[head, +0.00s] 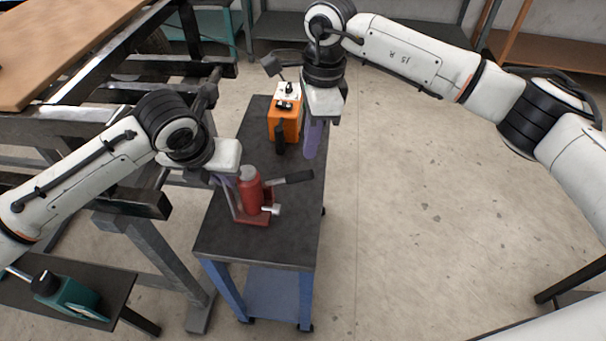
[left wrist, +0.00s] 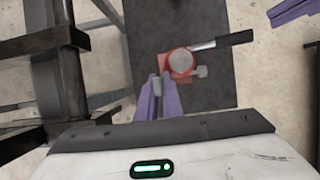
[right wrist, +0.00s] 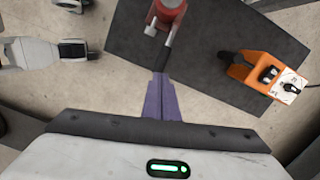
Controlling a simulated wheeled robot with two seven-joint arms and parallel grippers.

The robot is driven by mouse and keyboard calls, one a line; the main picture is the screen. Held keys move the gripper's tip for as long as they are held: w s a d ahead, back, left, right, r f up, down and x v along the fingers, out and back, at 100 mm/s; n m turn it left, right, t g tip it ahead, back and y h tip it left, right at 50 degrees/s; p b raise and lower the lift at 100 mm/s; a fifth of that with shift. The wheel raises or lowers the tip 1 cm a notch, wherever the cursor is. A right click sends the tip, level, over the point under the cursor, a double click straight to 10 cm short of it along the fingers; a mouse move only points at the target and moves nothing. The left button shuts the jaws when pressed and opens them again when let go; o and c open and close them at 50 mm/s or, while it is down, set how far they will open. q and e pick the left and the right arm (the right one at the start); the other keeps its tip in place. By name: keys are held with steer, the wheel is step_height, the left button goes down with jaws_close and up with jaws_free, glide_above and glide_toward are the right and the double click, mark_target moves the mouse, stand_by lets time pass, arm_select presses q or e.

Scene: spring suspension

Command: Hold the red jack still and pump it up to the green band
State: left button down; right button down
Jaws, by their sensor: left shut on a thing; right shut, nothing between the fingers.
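The red jack (head: 251,195) stands upright on the dark top of a small cart, its dark-gripped handle (head: 294,177) pointing right. It shows from above in the left wrist view (left wrist: 180,62). My left gripper (left wrist: 157,82) is shut on a narrow grey part (left wrist: 165,83) at the jack's side; its exact join to the jack is unclear. My right gripper (head: 311,154) is shut and empty, its tips just beyond the handle's end. In the right wrist view its fingers (right wrist: 161,80) line up with the handle (right wrist: 164,58); contact is unclear. I see no green band.
The cart top (head: 225,238) is bare at the front. An orange unit (head: 284,122) with a white panel stands behind the jack. A dark metal frame (head: 140,205) stands close on the left. A teal tool (head: 68,295) lies lower left. Open floor lies right.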

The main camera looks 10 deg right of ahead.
mark_target(308, 171)
steer(key=shift+a+f, duration=0.2)
steer(key=shift+f, duration=1.3)
steer(key=shift+a+f, duration=0.15)
steer(key=shift+f, duration=1.4)
steer(key=shift+s+f, duration=0.1)
steer(key=shift+f, duration=2.05)
steer(key=shift+a, duration=0.1)
steer(key=shift+r, duration=0.1)
steer(key=shift+s+d+r, duration=0.1)
steer(key=shift+d+r, duration=0.1)
steer(key=shift+d, duration=0.7)
steer(key=shift+d+r, duration=0.2)
steer(key=shift+d, duration=0.65)
step_height(308, 171, up, 12)
steer(key=d, duration=0.1)
